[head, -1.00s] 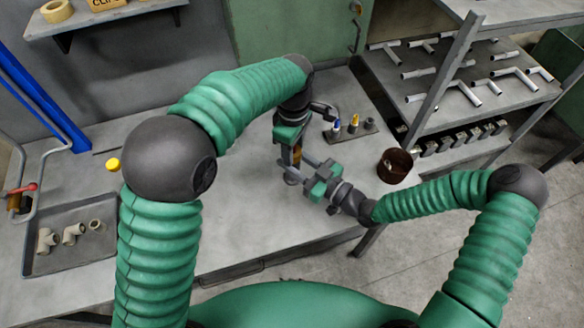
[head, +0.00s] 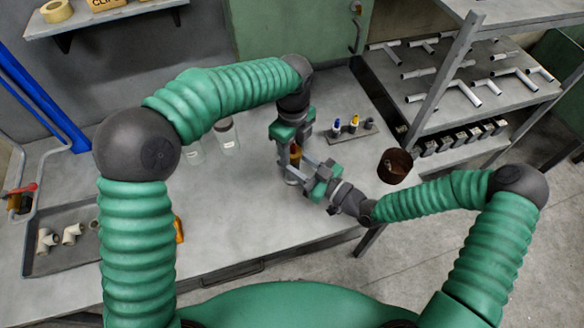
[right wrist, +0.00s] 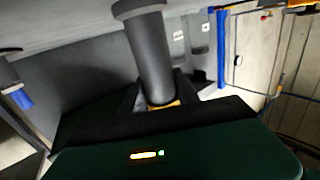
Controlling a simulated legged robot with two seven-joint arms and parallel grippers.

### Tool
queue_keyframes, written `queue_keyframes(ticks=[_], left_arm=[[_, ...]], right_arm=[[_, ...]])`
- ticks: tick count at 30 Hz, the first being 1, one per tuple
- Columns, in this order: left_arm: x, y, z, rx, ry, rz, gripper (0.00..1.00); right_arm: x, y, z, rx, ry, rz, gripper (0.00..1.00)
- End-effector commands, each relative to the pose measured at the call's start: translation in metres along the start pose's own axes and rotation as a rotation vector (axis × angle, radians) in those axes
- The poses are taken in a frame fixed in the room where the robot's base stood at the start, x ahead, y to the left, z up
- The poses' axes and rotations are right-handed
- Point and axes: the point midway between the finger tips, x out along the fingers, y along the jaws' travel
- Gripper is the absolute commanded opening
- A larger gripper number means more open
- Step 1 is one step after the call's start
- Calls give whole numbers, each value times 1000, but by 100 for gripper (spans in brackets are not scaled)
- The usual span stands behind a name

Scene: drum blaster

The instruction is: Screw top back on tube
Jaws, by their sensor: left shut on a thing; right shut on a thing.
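A grey tube (right wrist: 148,55) with a wider flanged end shows in the right wrist view, with a bit of orange (right wrist: 162,103) at its other end. In the head view its grey flange (head: 292,181) faces down, and a red-orange part (head: 295,151) shows above it between the grippers. My left gripper (head: 295,155) comes from above and is shut on the red-orange part, seemingly the top. My right gripper (head: 308,168) comes from the lower right and is shut on the tube. The grippers nearly touch, and hide how top and tube meet.
A small stand (head: 352,132) with blue, yellow and grey pieces lies just behind right. A brown bucket (head: 393,168) is at the table's right edge. Clear jars (head: 228,136) stand left of the left gripper. A tray (head: 45,265) with pipe fittings is far left.

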Motion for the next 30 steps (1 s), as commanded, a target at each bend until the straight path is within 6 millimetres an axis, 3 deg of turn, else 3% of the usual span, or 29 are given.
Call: queue_keyframes(ticks=[2,6,7,11,20,30], left_arm=[[-1,-2,0,116,-1,-6,0],[-1,-2,-1,106,-1,-6,0],[-1,-2,-1,106,-1,-6,46],[-1,-1,-1,105,0,-5,63],[-1,-1,-1,103,0,-2,64],[-42,-1,-1,102,0,-2,64]], right_arm=[[0,-4,0,2,-2,-8,0],[0,-4,0,3,-2,-8,0],[0,-4,0,3,-2,-9,0],[0,-4,0,3,-2,-8,0],[0,-2,1,3,-2,-4,0],[0,0,1,2,-2,-1,0]])
